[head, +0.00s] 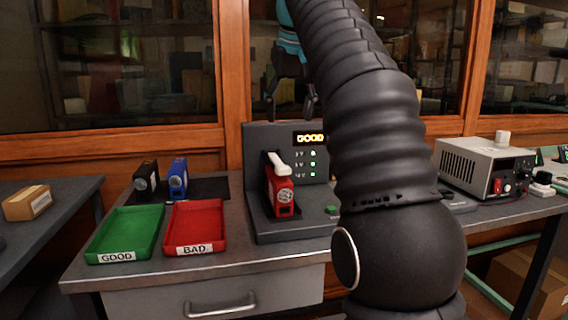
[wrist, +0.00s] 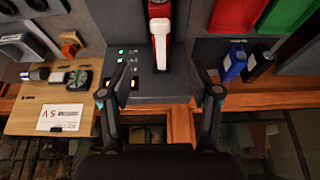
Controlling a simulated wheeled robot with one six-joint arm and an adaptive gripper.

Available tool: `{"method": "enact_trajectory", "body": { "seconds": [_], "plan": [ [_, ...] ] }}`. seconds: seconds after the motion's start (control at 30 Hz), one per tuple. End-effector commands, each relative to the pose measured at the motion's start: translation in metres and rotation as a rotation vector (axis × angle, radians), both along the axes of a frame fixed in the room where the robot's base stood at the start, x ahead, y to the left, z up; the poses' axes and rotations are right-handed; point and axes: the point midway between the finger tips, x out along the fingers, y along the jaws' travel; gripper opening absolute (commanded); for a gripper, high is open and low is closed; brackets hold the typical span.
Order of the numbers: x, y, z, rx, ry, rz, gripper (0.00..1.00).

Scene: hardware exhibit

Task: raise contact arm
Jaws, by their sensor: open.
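The grey test station (head: 262,230) stands on the bench with a red device (head: 281,198) seated in it. The white contact arm (head: 278,162) lies down across the top of the red device. The station's display (head: 310,138) reads GOOD, with green lights below it. My gripper (head: 291,110) is open and empty, above and behind the contact arm, near the station's upright panel. In the wrist view, my gripper's (wrist: 161,68) fingers are spread apart, with the white contact arm (wrist: 161,40) and red device beyond the gap between them.
A green GOOD tray (head: 125,232) and a red BAD tray (head: 195,228) lie left of the station. A black device (head: 146,180) and a blue device (head: 178,178) stand behind them. A grey power supply (head: 480,165) is at the right. My arm hides the bench's middle right.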

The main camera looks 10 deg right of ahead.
Motion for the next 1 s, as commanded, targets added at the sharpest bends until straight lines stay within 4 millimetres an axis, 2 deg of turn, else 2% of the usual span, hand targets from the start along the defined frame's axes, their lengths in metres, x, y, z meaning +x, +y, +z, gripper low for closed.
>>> {"method": "enact_trajectory", "body": {
  "seconds": [0.27,0.47,0.7,1.0],
  "plan": [
    [0.008,0.000,-0.022,0.000,0.002,0.000,0.62],
    [0.019,0.000,-0.050,0.000,0.002,0.000,0.62],
    [0.036,0.000,-0.093,0.000,0.002,0.000,0.62],
    [0.049,0.000,-0.122,0.000,-0.001,0.000,0.62]
  ]
}}
